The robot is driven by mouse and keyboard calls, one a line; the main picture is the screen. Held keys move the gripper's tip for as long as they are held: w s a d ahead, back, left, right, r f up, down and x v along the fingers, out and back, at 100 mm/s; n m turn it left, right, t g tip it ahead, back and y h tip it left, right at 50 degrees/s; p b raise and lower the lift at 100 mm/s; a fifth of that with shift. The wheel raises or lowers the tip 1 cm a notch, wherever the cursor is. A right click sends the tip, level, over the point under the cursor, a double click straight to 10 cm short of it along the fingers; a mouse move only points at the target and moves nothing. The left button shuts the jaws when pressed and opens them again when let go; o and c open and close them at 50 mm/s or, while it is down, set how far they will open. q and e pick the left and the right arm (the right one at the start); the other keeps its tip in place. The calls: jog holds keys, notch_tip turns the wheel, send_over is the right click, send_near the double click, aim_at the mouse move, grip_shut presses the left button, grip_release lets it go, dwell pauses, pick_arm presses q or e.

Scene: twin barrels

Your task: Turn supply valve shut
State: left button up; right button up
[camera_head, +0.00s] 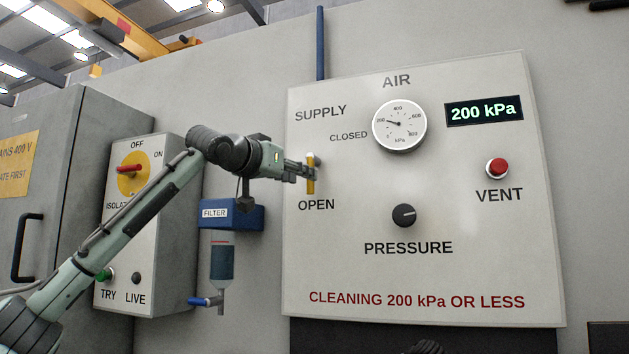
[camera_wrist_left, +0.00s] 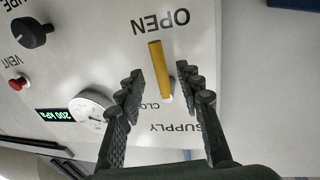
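The supply valve has a yellow handle (camera_head: 310,181) on the left edge of the white air panel (camera_head: 455,260). The handle points straight down at the word OPEN; CLOSED is printed to its right. My left gripper (camera_head: 306,172) is at the handle, coming from the left. In the left wrist view, the gripper's (camera_wrist_left: 163,78) two dark fingers stand apart, one on each side of the yellow handle (camera_wrist_left: 160,68), with a visible gap on both sides. The fingers' depth relative to the handle is hard to tell.
The panel carries a gauge (camera_head: 399,126), a display (camera_head: 484,110) reading 200 kPa, a red vent button (camera_head: 497,167) and a black pressure knob (camera_head: 404,215). The blue filter (camera_head: 231,214) hangs below my left wrist. An isolator box (camera_head: 150,230) stands behind my left arm.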

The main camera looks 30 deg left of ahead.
pick_arm(q)
jog(key=shift+w+a+p, duration=0.1)
jog(key=shift+w+p, duration=0.25)
jog(key=shift+w, duration=2.25)
pick_arm(e)
jog(key=shift+x, duration=1.15)
jog(key=shift+a, duration=0.2)
pick_arm(q)
grip_shut()
